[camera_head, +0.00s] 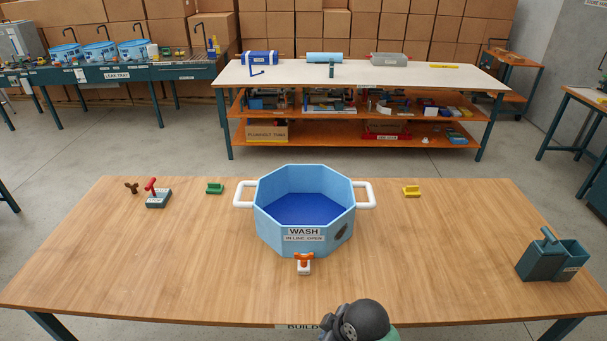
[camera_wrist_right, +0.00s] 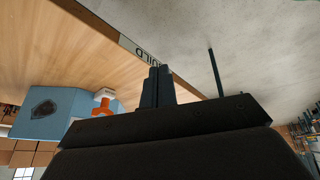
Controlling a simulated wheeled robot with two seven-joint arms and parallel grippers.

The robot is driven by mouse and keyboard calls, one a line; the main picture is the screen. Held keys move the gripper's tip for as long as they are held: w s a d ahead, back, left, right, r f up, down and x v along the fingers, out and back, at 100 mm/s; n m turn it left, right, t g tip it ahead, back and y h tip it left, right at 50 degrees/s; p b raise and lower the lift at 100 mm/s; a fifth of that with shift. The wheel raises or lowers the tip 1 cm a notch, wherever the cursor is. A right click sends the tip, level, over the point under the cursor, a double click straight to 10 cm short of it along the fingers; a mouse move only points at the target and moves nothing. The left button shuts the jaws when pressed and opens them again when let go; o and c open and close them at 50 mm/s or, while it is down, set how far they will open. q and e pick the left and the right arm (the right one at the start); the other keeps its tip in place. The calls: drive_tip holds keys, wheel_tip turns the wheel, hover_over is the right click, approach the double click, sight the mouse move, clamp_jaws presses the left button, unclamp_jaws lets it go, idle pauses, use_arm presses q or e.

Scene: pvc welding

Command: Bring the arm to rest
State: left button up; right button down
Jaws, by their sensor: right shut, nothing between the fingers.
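My right gripper (camera_wrist_right: 157,78) is shut and empty in the right wrist view, its two dark fingers together over the front edge of the table. In the head view the dark rounded end of my right arm (camera_head: 362,322) shows at the bottom middle, in front of the wooden table (camera_head: 130,270). A blue octagonal basin (camera_head: 275,235) labelled WASH, with two white handles, stands on the table beyond it, apart from the gripper. An orange-handled valve (camera_head: 304,262) sits at the basin's front. My left gripper is not in view.
A red-handled tool on a grey block (camera_head: 158,197), a green piece (camera_head: 214,188) and a yellow piece (camera_head: 411,191) lie on the table. A teal holder (camera_head: 545,262) stands at the right edge. The tabletop around the basin is mostly clear.

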drive_tip(key=s+d+f+m+h, duration=0.35)
drive_tip(key=s+d+m, duration=0.65)
drive_tip(key=s+d, duration=0.5)
drive_tip(key=s+d+f+b+x, duration=0.1)
drive_tip(key=s+x, duration=0.1)
drive_tip(key=x, duration=1.1)
drive_tip(key=s+x, duration=0.2)
drive_tip(key=x, duration=1)
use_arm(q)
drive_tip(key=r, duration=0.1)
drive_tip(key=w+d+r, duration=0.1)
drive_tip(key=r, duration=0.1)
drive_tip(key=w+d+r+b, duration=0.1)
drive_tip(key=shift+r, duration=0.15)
use_arm(e)
drive_tip(key=s+f, duration=0.4)
drive_tip(key=f, duration=0.8)
drive_tip(key=s+a+f+g, duration=0.1)
drive_tip(key=s+f, duration=0.3)
drive_tip(key=f, duration=0.9)
drive_tip(key=shift+g, duration=0.3)
drive_tip(key=shift+s, duration=0.1)
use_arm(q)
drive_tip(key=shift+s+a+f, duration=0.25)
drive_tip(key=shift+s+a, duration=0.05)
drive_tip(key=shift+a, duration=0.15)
